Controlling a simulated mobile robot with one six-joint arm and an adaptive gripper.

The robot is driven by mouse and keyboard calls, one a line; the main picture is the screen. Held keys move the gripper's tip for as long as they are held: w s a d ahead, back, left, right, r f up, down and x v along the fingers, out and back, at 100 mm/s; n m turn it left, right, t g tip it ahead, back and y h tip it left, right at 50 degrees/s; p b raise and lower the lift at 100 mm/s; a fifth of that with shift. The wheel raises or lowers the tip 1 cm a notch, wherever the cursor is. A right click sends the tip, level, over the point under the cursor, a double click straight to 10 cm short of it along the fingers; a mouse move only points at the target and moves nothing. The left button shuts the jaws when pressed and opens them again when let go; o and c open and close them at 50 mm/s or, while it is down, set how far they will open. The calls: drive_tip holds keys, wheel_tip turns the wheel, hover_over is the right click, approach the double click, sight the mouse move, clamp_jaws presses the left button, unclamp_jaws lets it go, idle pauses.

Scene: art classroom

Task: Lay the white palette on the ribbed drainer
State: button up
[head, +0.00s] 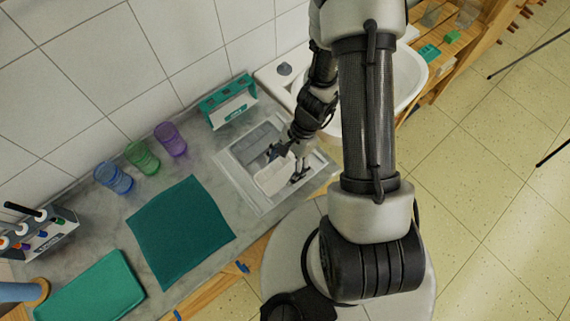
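The white palette (273,178) is a small pale rounded slab at the middle of the head view. It overlaps the drainer (237,181), a light tray-like frame with a grey inside, set by the counter's right end. My gripper (289,162) reaches down over the drainer from above, right at the palette's upper right edge. One dark finger shows on the far side and one on the right. Whether they pinch the palette is too small to tell. I cannot tell whether the palette rests on the drainer or is held just above it. My arm hides part of the area on the right.
A white basin (414,75) stands right of the drainer, partly behind my arm. A teal box (228,100) stands by the wall. Purple (170,139), green (142,158) and blue (113,178) cups stand left. A teal cloth (180,232) covers the counter's middle.

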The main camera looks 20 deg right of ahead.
drive_tip(key=o, duration=0.4)
drive_tip(key=shift+o, duration=0.2)
drive_tip(key=shift+r, duration=0.1)
drive_tip(key=shift+w+d+r+p, duration=0.1)
drive_tip(key=shift+r+p, duration=0.25)
drive_tip(key=shift+p, duration=0.05)
wheel_tip(320, 180, up, 27)
drive_tip(key=d+n+t+h+p, duration=0.1)
drive_tip(key=n+t+h+p, duration=0.1)
drive_tip(key=n+p, duration=0.35)
drive_tip(key=s+a+r+n+t+h+b, duration=0.1)
drive_tip(key=s+r+n+t, duration=0.3)
drive_tip(key=s+r+n, duration=0.5)
wheel_tip(320, 180, up, 4)
drive_tip(key=shift+f+h, duration=0.25)
drive_tip(key=shift+h, duration=0.35)
